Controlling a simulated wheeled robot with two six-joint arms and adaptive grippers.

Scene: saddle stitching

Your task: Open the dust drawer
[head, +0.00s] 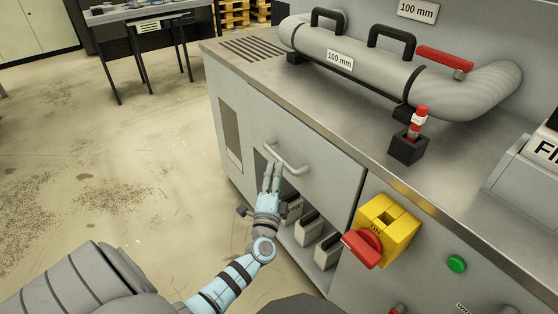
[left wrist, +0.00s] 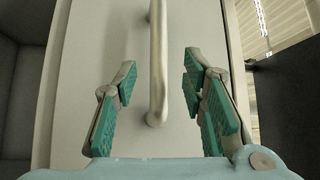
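The drawer front is a grey panel (head: 318,172) on the side of the metal cabinet, with a pale bar handle (head: 290,163) near its upper left. My left gripper (head: 272,176) is at the handle, its fingers pointing toward it. In the left wrist view the handle (left wrist: 157,50) runs upright between the two teal-padded fingers, with a gap on each side. The gripper (left wrist: 160,75) is open and holds nothing. I cannot tell whether the panel sits flush with the cabinet. My right gripper is not in view.
Below the panel is an open recess with several grey boxes (head: 327,251). A yellow switch box with a red knob (head: 362,247) and a green button (head: 457,264) are at the right. A grey pipe (head: 370,70) lies on the worktop.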

